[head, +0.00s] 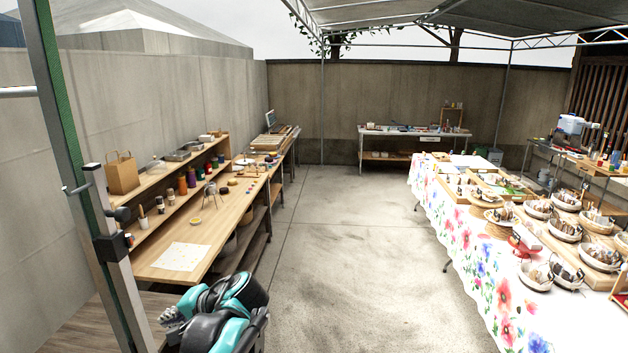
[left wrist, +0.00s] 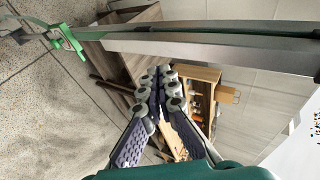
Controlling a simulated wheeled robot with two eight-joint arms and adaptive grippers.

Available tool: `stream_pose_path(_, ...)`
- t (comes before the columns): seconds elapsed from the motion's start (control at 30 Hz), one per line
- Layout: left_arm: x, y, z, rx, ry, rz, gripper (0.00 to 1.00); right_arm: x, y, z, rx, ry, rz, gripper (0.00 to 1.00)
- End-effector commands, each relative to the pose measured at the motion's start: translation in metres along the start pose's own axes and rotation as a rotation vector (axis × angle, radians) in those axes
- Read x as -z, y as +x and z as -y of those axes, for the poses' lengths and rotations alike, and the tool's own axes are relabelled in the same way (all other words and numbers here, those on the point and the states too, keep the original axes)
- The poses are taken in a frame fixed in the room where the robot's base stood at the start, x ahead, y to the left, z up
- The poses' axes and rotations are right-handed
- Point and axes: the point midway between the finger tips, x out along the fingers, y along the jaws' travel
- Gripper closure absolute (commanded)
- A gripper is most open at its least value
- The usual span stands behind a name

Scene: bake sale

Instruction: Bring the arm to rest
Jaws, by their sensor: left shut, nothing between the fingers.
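My left arm shows folded at the bottom of the head view, in teal and black. Its gripper (head: 172,316) is at the left end of it, small and partly hidden by the arm. It is beside a grey metal post and above a dark wooden surface. In the left wrist view the gripper (left wrist: 158,76) has its fingertips together and holds nothing. My right gripper is in neither view.
A metal post (head: 118,255) stands close to the left gripper. A wooden worktable (head: 225,205) with jars and a paper bag (head: 123,173) is on the left. A flowered table (head: 480,260) with several baskets is on the right. The concrete floor (head: 340,240) between is clear.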

Motion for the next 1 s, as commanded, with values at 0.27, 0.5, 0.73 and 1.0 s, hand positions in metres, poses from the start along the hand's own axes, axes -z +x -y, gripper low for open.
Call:
stream_pose_path(0.27, -0.1, 0.019, -0.183, -0.472, -0.201, -0.178, 1.0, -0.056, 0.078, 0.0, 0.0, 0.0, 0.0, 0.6)
stream_pose_path(0.5, -0.143, 0.008, -0.296, -0.766, -0.414, -0.301, 1.0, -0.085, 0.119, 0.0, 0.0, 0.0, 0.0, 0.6)
stream_pose_path(0.73, -0.151, 0.001, -0.325, -0.857, -0.497, -0.34, 1.0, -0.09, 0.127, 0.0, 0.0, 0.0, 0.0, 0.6)
stream_pose_path(1.0, -0.151, -0.001, -0.324, -0.859, -0.497, -0.34, 1.0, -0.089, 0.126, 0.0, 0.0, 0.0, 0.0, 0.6)
